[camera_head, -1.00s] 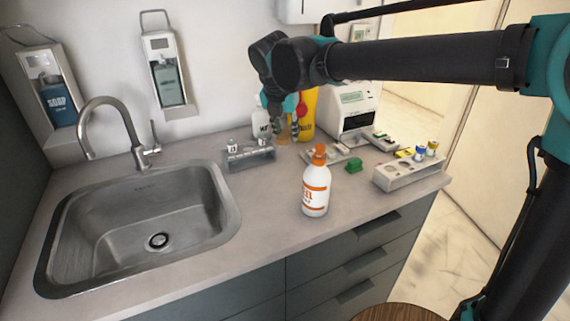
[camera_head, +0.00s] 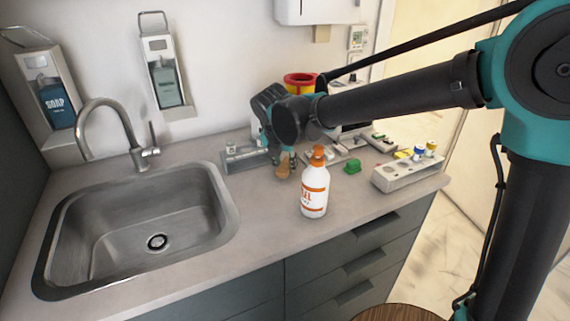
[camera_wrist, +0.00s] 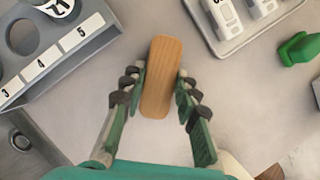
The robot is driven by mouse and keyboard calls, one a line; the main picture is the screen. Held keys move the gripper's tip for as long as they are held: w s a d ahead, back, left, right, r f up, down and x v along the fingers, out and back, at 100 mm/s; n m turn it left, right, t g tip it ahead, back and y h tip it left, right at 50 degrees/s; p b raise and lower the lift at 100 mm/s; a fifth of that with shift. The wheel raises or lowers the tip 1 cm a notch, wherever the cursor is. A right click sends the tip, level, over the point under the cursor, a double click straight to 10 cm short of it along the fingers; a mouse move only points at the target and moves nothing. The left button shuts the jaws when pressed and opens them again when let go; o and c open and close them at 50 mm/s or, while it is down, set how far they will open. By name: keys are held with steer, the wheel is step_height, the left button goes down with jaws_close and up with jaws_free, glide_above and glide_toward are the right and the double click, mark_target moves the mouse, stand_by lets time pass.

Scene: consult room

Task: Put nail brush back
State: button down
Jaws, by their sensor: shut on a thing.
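The nail brush, a light wooden block with rounded ends, sits upright in the picture between my fingers in the wrist view (camera_wrist: 161,77). In the head view its tan end (camera_head: 283,170) shows below my gripper (camera_head: 281,152). My gripper is shut on it, one finger on each long side, and also shows in the wrist view (camera_wrist: 158,95). The brush is over the counter behind and left of the white bottle; its bristles are hidden. A grey rack with numbered round holes (camera_head: 240,163) stands just left of my gripper; the wrist view shows labels 3, 4 and 5 (camera_wrist: 62,62).
A white bottle with an orange cap (camera_head: 314,192) stands close to the right. A green object (camera_head: 352,167), a light tray (camera_wrist: 232,42) and a rack with coloured caps (camera_head: 408,174) lie further right. The sink (camera_head: 140,225) is left; the front counter is clear.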

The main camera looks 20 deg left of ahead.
steer(key=c, duration=1.1)
jaws_free()
steer(key=shift+f, duration=0.1)
steer(key=shift+c, duration=0.2)
steer(key=v, duration=1.2)
